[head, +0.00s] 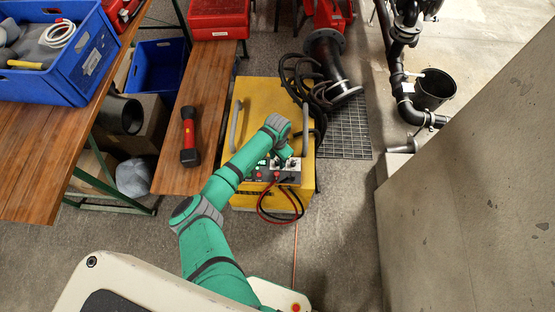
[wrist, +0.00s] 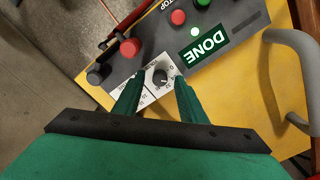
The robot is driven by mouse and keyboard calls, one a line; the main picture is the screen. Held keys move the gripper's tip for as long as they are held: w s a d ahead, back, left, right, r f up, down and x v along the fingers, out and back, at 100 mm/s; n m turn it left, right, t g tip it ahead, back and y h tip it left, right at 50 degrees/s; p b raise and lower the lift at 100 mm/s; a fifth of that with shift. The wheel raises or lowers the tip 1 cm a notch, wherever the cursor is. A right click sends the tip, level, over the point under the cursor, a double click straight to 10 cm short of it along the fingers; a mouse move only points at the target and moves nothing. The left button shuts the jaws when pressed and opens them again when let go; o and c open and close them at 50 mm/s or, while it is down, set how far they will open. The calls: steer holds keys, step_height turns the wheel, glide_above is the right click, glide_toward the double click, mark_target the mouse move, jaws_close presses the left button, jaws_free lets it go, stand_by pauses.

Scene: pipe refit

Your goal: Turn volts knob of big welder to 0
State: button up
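The big welder (head: 258,100) is a yellow box with a dark control panel on its near side. In the wrist view, a dark round knob (wrist: 162,78) sits on a white dial with printed numbers. My gripper (wrist: 163,80) is open, one green finger on each side of this knob, with gaps showing between fingers and knob. A green display (wrist: 205,46) on the panel reads DONE, seen rotated. In the head view, my gripper (head: 285,157) is over the panel and partly hides it.
Grey handles (wrist: 290,45) rise beside the panel. Red and black cables (head: 265,208) hang in front. A wooden bench (head: 172,120) is left; a concrete wall (head: 470,170) is right.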

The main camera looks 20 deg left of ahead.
steer(key=shift+f, duration=0.3)
jaws_close()
steer(key=n, duration=0.4)
steer(key=shift+n, duration=0.3)
steer(key=n, duration=0.4)
steer(key=shift+r+n, duration=0.1)
steer(key=shift+n, duration=0.2)
stand_by(0.5)
